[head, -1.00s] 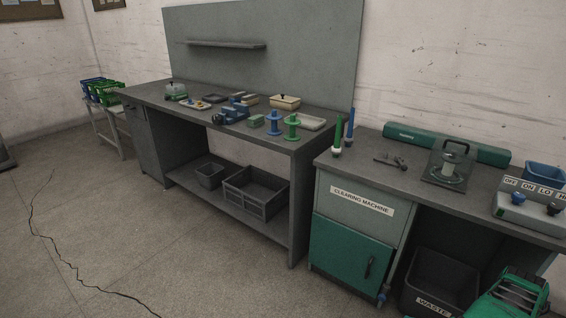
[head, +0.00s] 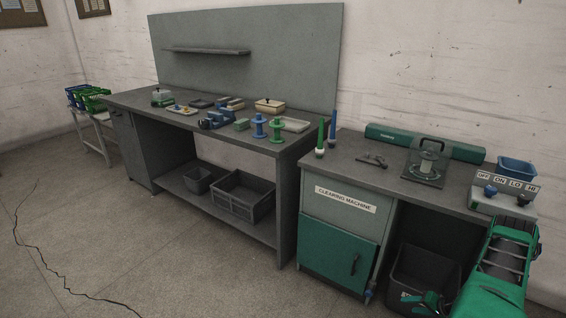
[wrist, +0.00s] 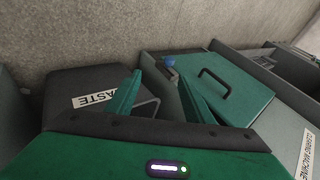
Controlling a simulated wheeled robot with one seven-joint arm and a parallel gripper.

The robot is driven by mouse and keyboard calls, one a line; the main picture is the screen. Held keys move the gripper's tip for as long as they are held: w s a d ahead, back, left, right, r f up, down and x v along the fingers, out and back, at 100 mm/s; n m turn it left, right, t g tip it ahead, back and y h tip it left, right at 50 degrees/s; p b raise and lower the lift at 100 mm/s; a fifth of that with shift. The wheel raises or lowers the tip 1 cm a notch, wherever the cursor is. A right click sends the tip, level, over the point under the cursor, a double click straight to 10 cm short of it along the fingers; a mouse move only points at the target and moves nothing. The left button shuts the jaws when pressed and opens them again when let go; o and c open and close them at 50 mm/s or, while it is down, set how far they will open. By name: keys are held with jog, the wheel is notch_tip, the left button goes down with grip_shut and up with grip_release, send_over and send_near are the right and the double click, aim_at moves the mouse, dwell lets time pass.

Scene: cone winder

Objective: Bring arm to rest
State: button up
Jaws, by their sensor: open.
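My gripper (wrist: 158,95) shows in the wrist view with its two green fingers spread apart and nothing between them. Beyond the fingers are the dark waste bin (wrist: 78,84) and the green door (wrist: 236,82) of the clearing machine cabinet. In the head view my green arm (head: 492,290) is folded low at the lower right, in front of the bench. My gripper (head: 428,301) is partly visible there, in front of the waste bin (head: 425,268), and hides part of its label.
The clearing machine bench (head: 345,172) holds a green and a blue spindle, a clear-cased device and a control box (head: 503,193). The long workbench (head: 130,99) stands left, with crates (head: 243,197) below.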

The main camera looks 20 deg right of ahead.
jog(key=w+a+r+n+g, duration=0.2)
jog(key=w+r, duration=0.1)
jog(key=r, duration=1.3)
jog(key=w+a+r+n+g, duration=0.1)
jog(key=w+a+r+g, duration=0.15)
jog(key=r, duration=1.35)
jog(key=s+a+r+g+h, duration=0.15)
jog(key=a+r, duration=0.25)
jog(key=r, duration=0.4)
jog(key=s+a+r, duration=0.2)
jog(key=a+r, duration=0.2)
jog(key=r, duration=0.4)
jog(key=s+a+r+g, duration=0.1)
jog(key=s+a+r, duration=0.5)
jog(key=s+a, duration=0.3)
jog(key=s+a+r, duration=0.7)
jog(key=s+a, duration=0.2)
jog(key=s, duration=0.6)
jog(key=shift+s+a+r+g+h, duration=0.3)
jog(key=shift+s+a+g+h, duration=0.05)
jog(key=shift+g+h, duration=0.1)
